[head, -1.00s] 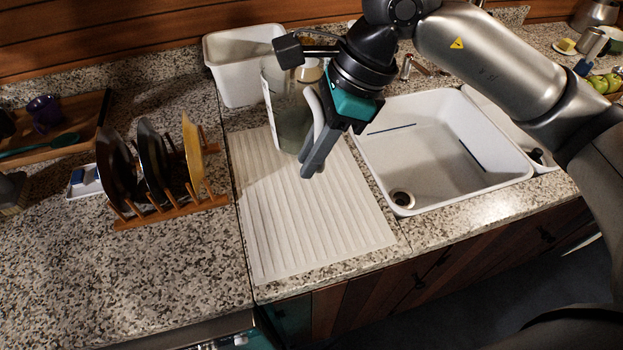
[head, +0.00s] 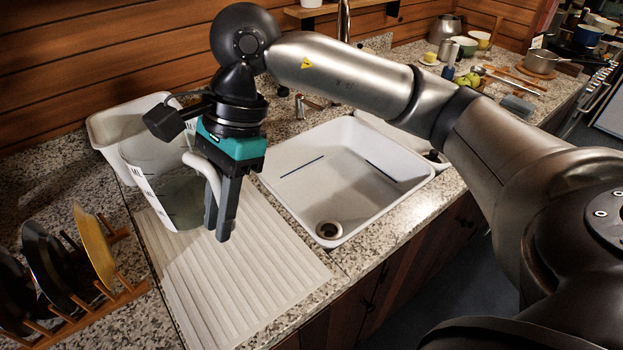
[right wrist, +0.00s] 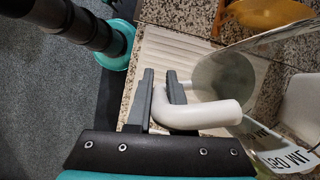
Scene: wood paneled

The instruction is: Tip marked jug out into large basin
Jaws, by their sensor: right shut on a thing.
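The marked jug (head: 165,195) is clear with a white label and printed markings. It stands roughly upright over the far part of the ribbed drainboard; I cannot tell whether its base touches. Its lower part looks grey-green. My right gripper (head: 222,228) points down and is shut on the jug's white curved handle (head: 203,170). In the right wrist view, the handle (right wrist: 205,113) passes by the fingers of the right gripper (right wrist: 163,85), with the clear jug wall (right wrist: 240,75) beyond. The large white basin (head: 340,165) lies right of the jug, with a round drain. My left gripper is out of view.
The drainboard (head: 250,270) is bare toward the front. A white tub (head: 103,130) stands behind the jug. A wooden rack with plates (head: 95,250) is at the left. A tap (head: 310,103) rises behind the basin.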

